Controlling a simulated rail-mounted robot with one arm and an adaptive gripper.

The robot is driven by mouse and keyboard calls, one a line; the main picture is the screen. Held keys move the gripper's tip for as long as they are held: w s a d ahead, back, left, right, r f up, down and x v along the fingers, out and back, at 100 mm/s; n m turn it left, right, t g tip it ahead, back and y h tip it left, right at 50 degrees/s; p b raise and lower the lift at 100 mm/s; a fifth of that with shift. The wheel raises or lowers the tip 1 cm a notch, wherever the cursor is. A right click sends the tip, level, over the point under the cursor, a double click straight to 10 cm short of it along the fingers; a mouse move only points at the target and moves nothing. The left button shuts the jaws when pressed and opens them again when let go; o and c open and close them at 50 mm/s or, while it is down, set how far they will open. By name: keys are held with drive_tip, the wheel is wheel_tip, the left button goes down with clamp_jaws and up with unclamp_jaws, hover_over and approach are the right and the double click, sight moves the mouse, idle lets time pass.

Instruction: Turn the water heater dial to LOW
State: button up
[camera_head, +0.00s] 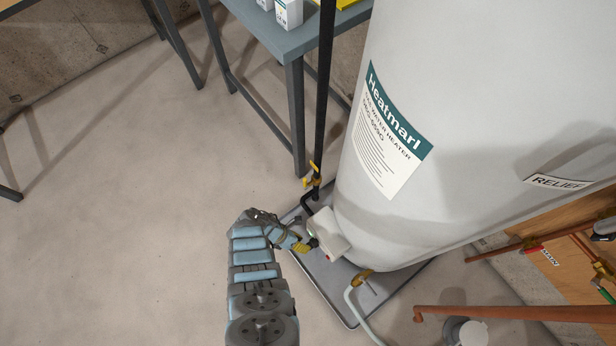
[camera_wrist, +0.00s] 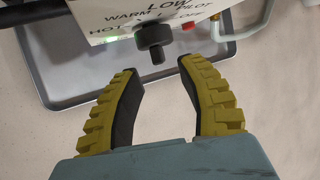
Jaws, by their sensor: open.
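The water heater (camera_head: 390,130) is a large white tank with a Heatmarl label. Its white control box (camera_head: 328,234) sits low on the near side and also shows in the wrist view (camera_wrist: 105,28). The black dial (camera_wrist: 153,38) sticks out from the box, under the printed words HOT, WARM, LOW, PILOT and OFF. LOW is printed just above the dial; its exact setting cannot be read. My gripper (camera_wrist: 158,78) is open and empty, its yellow fingers with black pads pointing at the dial. The dial lies just beyond the fingertips, apart from them. In the head view my gripper (camera_head: 306,246) is beside the box.
A red button (camera_wrist: 188,26) sits right of the dial, with a pale pipe (camera_wrist: 222,25) beyond. The tank stands in a grey drain pan (camera_head: 345,318). A black gas pipe with a yellow valve (camera_head: 312,180) rises behind the box. Floor at left is clear.

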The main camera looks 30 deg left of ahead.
sight(313, 244)
drive_tip(key=shift+b+x, duration=1.15)
drive_tip(key=shift+x, duration=1.15)
drive_tip(key=shift+a, duration=0.1)
clamp_jaws()
